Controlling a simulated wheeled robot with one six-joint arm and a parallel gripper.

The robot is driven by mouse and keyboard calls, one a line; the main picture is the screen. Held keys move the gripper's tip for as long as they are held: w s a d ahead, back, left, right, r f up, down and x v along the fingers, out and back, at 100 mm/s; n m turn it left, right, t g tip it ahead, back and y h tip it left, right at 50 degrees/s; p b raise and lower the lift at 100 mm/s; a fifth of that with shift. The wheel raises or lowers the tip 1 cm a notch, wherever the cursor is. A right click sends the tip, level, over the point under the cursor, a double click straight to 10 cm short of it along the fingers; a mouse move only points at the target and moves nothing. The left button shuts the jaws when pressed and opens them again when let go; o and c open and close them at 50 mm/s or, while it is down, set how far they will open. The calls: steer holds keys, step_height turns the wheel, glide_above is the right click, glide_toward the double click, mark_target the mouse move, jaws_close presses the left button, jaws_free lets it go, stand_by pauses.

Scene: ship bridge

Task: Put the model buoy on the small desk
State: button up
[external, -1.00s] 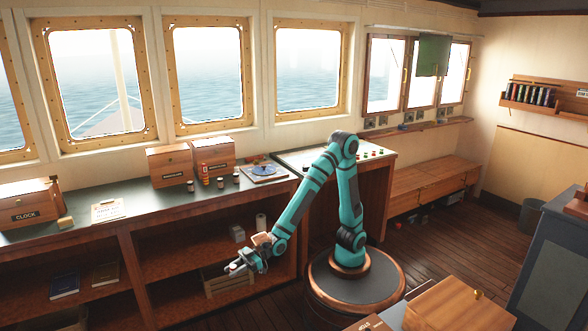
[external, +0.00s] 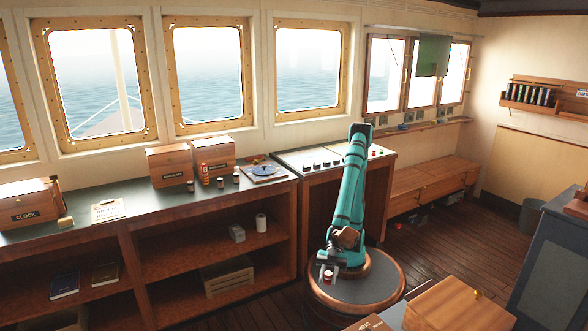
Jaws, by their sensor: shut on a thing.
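My gripper (external: 327,282) is low in front of my column, above my round base. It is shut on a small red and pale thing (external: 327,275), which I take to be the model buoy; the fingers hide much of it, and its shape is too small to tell. I cannot tell for sure which surface is the small desk. A desk top with a wooden box (external: 455,306) on it shows at the bottom right, partly cut off by the frame.
A long dark counter (external: 130,198) with open shelves runs under the windows, bearing wooden boxes (external: 170,166), several small jars and a round blue chart tool. A knobbed console (external: 313,156) stands behind me. A blue-grey cabinet (external: 545,262) is at the right. Floor is free toward the bench (external: 432,190).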

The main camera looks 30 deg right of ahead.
steer(key=s+d+r+n+g+h, duration=0.1)
steer(key=s+d+n+g+h, duration=0.2)
steer(key=d, duration=0.8)
steer(key=s+d+r+n+g+h, duration=0.15)
steer(key=s+d, duration=0.25)
steer(key=d, duration=0.8)
steer(key=shift+t+h, duration=0.45)
steer(key=r+x, duration=0.1)
steer(key=x, duration=0.5)
steer(key=r+x, duration=0.1)
steer(key=x, duration=0.5)
steer(key=r+x, duration=0.1)
steer(key=x, duration=0.5)
steer(key=shift+s+f, duration=0.1)
steer(key=shift+s, duration=0.25)
steer(key=shift+f, duration=0.25)
steer(key=shift+f, duration=0.1)
steer(key=o, duration=1)
steer(key=shift+w+d, duration=0.1)
steer(key=shift+w, duration=0.15)
steer(key=v, duration=1.1)
steer(key=shift+w+d+r, duration=0.1)
steer(key=shift+w+r, duration=0.1)
steer(key=shift+w, duration=0.1)
